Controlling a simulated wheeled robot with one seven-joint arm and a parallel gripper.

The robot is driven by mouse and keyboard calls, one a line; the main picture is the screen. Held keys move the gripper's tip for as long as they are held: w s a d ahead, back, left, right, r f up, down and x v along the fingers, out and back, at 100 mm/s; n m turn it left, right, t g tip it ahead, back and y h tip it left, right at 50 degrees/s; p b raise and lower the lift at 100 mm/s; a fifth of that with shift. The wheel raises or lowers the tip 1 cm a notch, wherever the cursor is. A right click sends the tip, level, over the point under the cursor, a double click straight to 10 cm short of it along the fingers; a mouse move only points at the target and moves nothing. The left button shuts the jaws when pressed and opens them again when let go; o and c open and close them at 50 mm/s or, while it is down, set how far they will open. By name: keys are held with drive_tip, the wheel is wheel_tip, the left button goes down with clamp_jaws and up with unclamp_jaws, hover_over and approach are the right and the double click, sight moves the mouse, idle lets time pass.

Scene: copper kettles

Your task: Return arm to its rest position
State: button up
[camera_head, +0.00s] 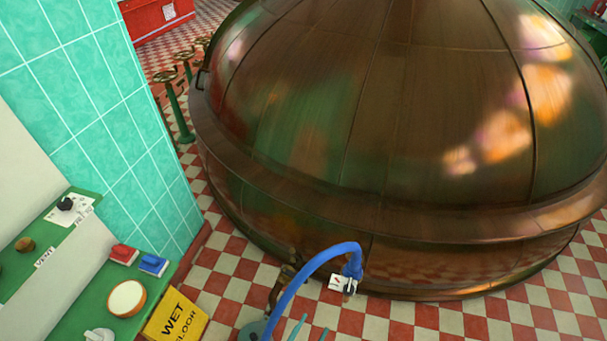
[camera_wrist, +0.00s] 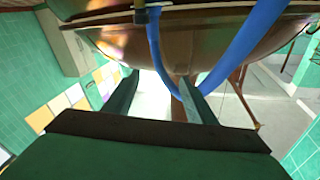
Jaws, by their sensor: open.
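My gripper (camera_head: 312,327) is partly in view at the bottom edge of the head view, its teal fingertips pointing up. In the wrist view its two fingers (camera_wrist: 158,78) stand apart with nothing held between them. A blue hose (camera_head: 310,266) arcs beside and above it in the head view, ending in a blue fitting with a white tag. The hose also shows in the wrist view (camera_wrist: 240,50), close to the right finger; I cannot tell whether they touch. Most of my arm is hidden below the head view.
A large copper kettle (camera_head: 400,120) fills the middle and right. A green shelf (camera_head: 75,318) with a white-topped round bowl, a red block and a blue block stands at left, near a yellow wet-floor sign (camera_head: 176,318).

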drive_tip(key=s+a+r+n+y, duration=0.3)
drive_tip(key=s+r+n+y, duration=0.5)
drive_tip(key=s+r, duration=1.1)
wheel_tip(320, 180, up, 3)
drive_tip(key=shift+r+n+g+y, duration=0.15)
drive_tip(key=shift+n+g+y, duration=0.25)
drive_tip(key=shift+y, duration=0.5)
drive_tip(key=shift+s, duration=0.1)
drive_tip(key=shift+c, duration=0.6)
drive_tip(key=c, duration=0.4)
drive_tip(key=shift+a, duration=0.1)
